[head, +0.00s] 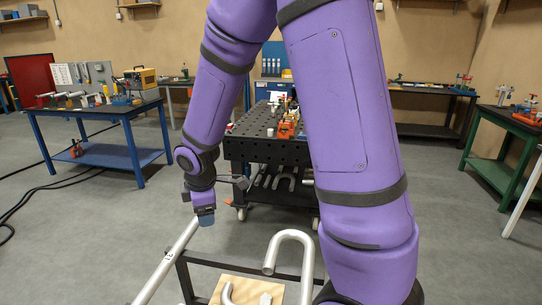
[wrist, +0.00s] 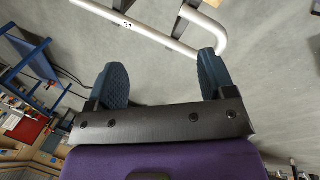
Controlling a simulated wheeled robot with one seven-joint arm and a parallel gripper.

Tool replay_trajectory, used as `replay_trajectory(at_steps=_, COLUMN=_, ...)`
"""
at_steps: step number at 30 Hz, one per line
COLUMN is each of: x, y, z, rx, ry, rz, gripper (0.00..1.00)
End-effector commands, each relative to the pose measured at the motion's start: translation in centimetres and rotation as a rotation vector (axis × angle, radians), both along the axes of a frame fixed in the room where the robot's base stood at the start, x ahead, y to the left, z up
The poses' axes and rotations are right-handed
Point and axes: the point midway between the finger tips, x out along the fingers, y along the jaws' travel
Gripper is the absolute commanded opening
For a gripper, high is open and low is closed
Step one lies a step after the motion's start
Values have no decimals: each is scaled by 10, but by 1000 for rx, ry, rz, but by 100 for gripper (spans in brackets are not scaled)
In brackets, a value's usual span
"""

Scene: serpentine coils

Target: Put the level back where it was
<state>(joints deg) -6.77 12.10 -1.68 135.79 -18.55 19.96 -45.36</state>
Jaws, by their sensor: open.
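I cannot make out a level in either view. My gripper (head: 204,214) hangs at the end of my purple arm, near the upper end of a long pale tube in the head view. In the wrist view my gripper (wrist: 162,76) is open, its two dark blue fingers wide apart, with nothing between them but floor. The pale tube (wrist: 137,25) passes beyond the fingertips, with a small dark mark on it; it also shows in the head view (head: 165,265). I cannot tell whether a finger touches the tube.
A bent tube (head: 291,236) rises above a wooden board (head: 230,283) on a dark frame at the front. A black perforated table (head: 250,148) with clamps stands behind my arm. A blue bench (head: 85,113) is left, a green one (head: 507,125) right.

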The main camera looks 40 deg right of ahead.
Motion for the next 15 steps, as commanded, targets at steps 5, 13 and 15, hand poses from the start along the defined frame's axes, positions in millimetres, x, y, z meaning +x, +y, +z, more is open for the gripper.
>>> replay_trajectory(at_steps=5, x=-22, y=-8, z=51, rx=44, ry=-55, rz=-172, gripper=76)
replay_trajectory(at_steps=13, x=-65, y=-17, z=114, rx=129, ry=-124, rz=-424, gripper=76)
replay_trajectory(at_steps=15, x=-78, y=-19, z=128, rx=155, ry=-139, rz=-487, gripper=76)
